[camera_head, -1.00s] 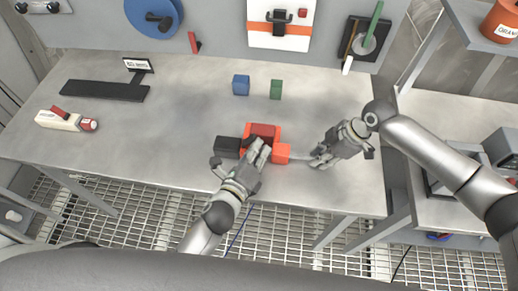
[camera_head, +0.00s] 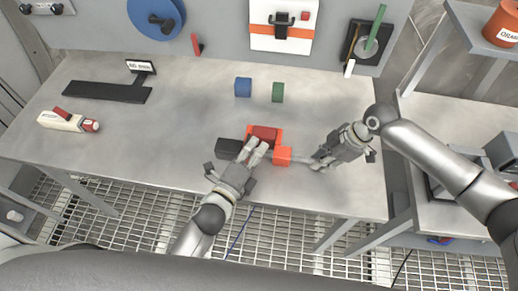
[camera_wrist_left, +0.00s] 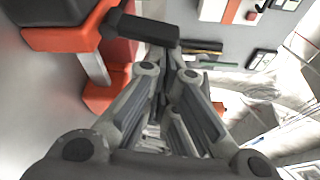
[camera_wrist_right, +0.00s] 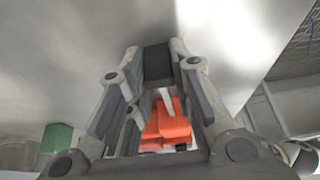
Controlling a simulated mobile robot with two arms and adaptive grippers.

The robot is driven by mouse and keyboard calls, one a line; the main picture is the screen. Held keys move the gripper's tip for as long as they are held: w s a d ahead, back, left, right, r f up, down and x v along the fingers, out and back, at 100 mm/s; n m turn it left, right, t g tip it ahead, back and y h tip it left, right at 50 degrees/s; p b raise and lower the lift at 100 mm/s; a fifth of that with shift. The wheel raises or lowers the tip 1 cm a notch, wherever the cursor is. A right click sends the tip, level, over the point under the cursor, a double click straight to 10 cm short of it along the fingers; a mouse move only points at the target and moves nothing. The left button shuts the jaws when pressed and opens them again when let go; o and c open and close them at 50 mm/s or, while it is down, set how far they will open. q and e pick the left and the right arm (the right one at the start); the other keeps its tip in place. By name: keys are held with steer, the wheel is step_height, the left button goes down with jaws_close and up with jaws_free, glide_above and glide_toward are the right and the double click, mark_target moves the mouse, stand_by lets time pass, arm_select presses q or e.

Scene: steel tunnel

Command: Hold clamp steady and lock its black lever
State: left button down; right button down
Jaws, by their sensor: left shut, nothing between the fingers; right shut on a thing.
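The clamp lies near the table's front edge, with a red-orange body (camera_head: 266,131), an orange block (camera_head: 283,156) and a black block (camera_head: 228,146) at its left. My right gripper (camera_head: 318,162) is shut at the right end of its grey bar. In the right wrist view a dark piece (camera_wrist_right: 157,62) sits between the fingertips, the orange part (camera_wrist_right: 168,125) beyond. My left gripper (camera_head: 260,146) is shut and empty over the clamp's middle. In the left wrist view a black bar (camera_wrist_left: 140,28), seemingly the lever, lies at its fingertips; contact is unclear.
A blue cube (camera_head: 243,87) and a green block (camera_head: 278,92) stand behind the clamp. A white and red tool (camera_head: 68,121) and a black stand (camera_head: 106,92) are at the left. The table (camera_head: 165,135) between is clear. A back panel holds several fixtures.

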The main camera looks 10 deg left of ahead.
arm_select(q)
steer(key=n, duration=0.1)
steer(key=a+n+t, duration=0.1)
steer(key=n, duration=0.1)
steer(key=r+n, duration=0.1)
steer(key=shift+a+h, duration=0.3)
steer(key=shift+a, duration=0.05)
steer(key=shift+s, duration=0.1)
steer(key=v, duration=0.3)
steer(key=f+v, duration=0.1)
steer(key=v, duration=0.5)
steer(key=shift+s+d+f, duration=0.15)
steer(key=shift+s+f, duration=0.1)
steer(key=shift+s, duration=0.15)
arm_select(e)
steer(key=c, duration=1.2)
jaws_free()
steer(key=shift+r, duration=0.1)
